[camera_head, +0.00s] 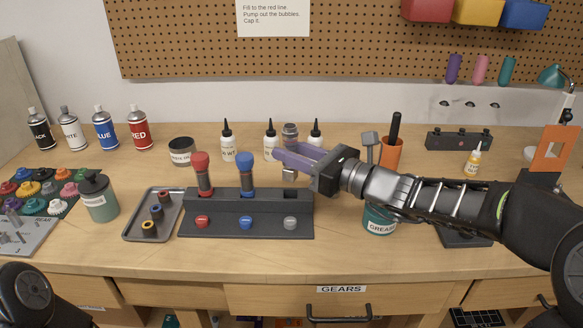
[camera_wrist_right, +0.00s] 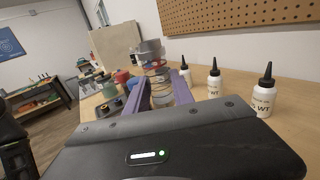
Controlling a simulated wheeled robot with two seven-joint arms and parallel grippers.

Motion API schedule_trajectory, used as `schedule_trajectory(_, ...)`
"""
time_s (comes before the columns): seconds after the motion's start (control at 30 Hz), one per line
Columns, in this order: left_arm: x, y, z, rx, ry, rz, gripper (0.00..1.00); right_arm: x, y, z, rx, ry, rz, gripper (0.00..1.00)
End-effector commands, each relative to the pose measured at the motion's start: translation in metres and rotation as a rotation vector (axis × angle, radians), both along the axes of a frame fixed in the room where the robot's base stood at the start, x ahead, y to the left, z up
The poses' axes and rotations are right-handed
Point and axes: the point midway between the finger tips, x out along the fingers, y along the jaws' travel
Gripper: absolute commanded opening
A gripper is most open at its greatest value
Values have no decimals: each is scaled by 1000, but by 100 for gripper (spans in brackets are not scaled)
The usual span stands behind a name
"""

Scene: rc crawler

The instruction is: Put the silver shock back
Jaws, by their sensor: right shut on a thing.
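The silver shock (camera_head: 290,131) is held upright in my right gripper (camera_head: 292,156), between its purple fingers. Its grey cap shows above the fingers and its lower end below them. The dark shock stand (camera_head: 250,224) holds a red shock (camera_head: 202,175) and a blue shock (camera_head: 246,174) upright. Its right slot (camera_head: 291,194) is empty, with a silver disc on the front below. The silver shock's lower end appears just above and behind that slot. My left gripper is out of view.
A grey tray (camera_head: 171,232) with small rings lies left of the stand. White dropper bottles (camera_head: 228,143) stand behind it. A grease tub (camera_head: 379,219) sits under my right forearm, and an orange cup (camera_head: 391,153) stands behind it.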

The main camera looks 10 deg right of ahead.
Motion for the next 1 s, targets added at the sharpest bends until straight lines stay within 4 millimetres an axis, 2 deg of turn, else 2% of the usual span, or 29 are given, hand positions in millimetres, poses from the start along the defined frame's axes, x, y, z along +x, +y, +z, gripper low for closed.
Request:
schedule_trajectory(0.03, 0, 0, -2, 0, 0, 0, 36, 0, 0, -11, 2, 6, 0, 0)
schedule_trajectory(0.2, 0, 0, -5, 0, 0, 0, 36, 0, 0, -35, 1, 3, 0, 0)
schedule_trajectory(0.5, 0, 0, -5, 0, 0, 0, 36, 0, 0, -37, 0, 0, 0, 0)
schedule_trajectory(0.77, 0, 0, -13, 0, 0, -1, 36, 0, 0, -46, 0, 0, -1, 0)
schedule_trajectory(0.8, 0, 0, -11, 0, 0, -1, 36, 0, 0, -44, 0, 1, -1, 32)
schedule_trajectory(1.0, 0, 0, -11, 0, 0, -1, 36, 0, 0, -44, 0, 1, -1, 48)
